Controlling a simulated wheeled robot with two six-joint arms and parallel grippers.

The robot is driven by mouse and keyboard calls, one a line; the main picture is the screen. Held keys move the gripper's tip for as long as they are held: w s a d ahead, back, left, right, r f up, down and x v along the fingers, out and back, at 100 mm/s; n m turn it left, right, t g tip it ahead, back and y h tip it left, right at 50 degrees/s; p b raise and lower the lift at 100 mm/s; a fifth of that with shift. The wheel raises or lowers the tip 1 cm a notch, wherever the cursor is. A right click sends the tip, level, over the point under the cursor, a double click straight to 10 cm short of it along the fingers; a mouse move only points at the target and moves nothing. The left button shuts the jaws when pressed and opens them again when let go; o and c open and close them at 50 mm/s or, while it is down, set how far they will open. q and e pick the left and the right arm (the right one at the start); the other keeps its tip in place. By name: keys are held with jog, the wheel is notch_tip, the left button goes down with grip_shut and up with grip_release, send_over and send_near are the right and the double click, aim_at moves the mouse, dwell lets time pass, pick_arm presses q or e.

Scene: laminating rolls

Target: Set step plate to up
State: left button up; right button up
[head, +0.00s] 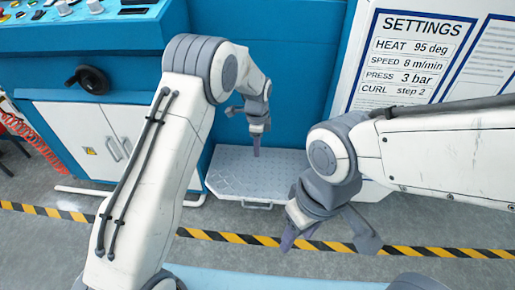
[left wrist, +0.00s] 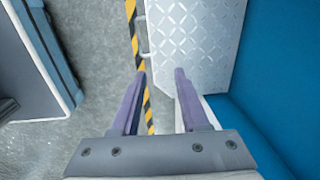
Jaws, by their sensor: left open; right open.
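The step plate (head: 228,178) is a grey diamond-patterned metal plate that sticks out flat from the foot of the blue machine in the head view. A small bar handle (head: 257,206) is on its front edge. My left gripper (head: 257,150) points down over the plate, its fingers parted and empty. In the left wrist view the plate (left wrist: 195,40) and its handle (left wrist: 142,35) lie beyond the open fingertips (left wrist: 160,74). I cannot tell the height of the fingertips above the plate. My right gripper (head: 328,242) is open and empty, to the right of the plate and nearer me.
The blue machine (head: 290,60) stands behind the plate, with a settings board (head: 412,60) at right. A black crank wheel (head: 90,80) and white cabinet doors (head: 88,135) are at left. Yellow-black floor tape (head: 215,236) runs in front of the plate.

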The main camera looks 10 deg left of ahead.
dwell(0.4)
pick_arm(q)
jog(key=s+d+r+n, duration=0.2)
jog(key=s+d+r, duration=0.1)
jog(key=s+r, duration=0.4)
jog(key=s+d+r+n, duration=0.3)
jog(key=s+r, duration=0.3)
jog(key=s, duration=0.3)
jog(key=s+a+r+n+h, duration=0.1)
jog(key=s+a+n, duration=0.15)
jog(key=s, duration=0.85)
jog(key=s+a+r+n, duration=0.2)
jog(key=s+n, duration=0.1)
jog(key=s, duration=0.8)
notch_tip(320, 180, up, 30)
jog(key=p, duration=3)
jog(key=shift+w+r+g, duration=0.15)
jog(key=shift+w+g, duration=0.15)
jog(key=shift+w, duration=0.05)
jog(key=shift+r+p, duration=0.25)
jog(key=shift+p, duration=0.2)
jog(key=shift+c, duration=0.6)
jog(key=c, duration=0.6)
